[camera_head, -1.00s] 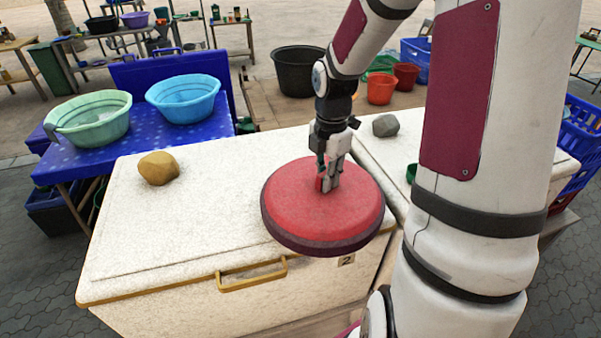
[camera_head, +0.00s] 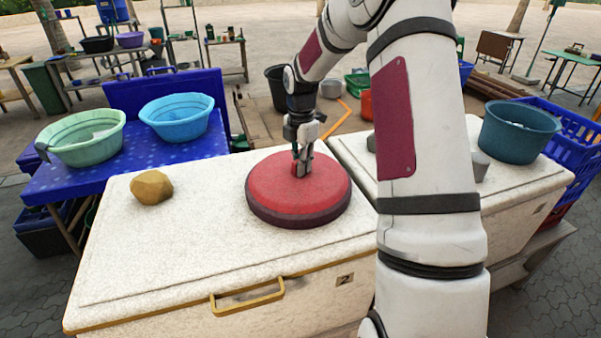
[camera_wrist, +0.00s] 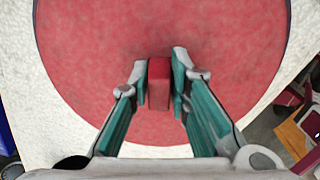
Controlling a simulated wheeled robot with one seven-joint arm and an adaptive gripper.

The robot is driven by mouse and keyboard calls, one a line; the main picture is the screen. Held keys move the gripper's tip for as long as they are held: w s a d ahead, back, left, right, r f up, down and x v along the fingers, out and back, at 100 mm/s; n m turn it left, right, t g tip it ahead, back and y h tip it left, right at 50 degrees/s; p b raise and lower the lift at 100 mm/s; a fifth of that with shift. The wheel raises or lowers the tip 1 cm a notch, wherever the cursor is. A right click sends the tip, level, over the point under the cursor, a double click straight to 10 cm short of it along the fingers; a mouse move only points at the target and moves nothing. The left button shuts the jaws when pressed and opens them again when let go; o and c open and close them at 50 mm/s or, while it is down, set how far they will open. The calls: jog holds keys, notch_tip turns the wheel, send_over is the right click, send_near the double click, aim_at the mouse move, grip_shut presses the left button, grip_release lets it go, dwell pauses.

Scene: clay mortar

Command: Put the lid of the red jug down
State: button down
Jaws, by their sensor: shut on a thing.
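The red lid (camera_head: 290,180) is a round disc with a dark rim. It is at the right part of the white chest top (camera_head: 180,245), and I cannot tell whether it touches the surface or hangs just above it. My gripper (camera_head: 301,170) points down over the lid's middle and is shut on its small red handle. In the wrist view my gripper (camera_wrist: 159,80) has a finger on each side of the red handle block (camera_wrist: 159,82), with the lid (camera_wrist: 90,60) spread beneath. I see no red jug that I can make out.
A yellow-brown stone (camera_head: 151,187) lies on the chest top at left. A green basin (camera_head: 80,140) and a blue basin (camera_head: 177,117) stand on a blue table. A teal tub (camera_head: 518,130) stands on the second chest at right. The front-left chest top is clear.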

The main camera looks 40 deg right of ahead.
jog(key=shift+f+p, duration=0.35)
jog(key=shift+f, duration=1.2)
jog(key=shift+f, duration=0.15)
jog(key=c, duration=1.5)
grip_release()
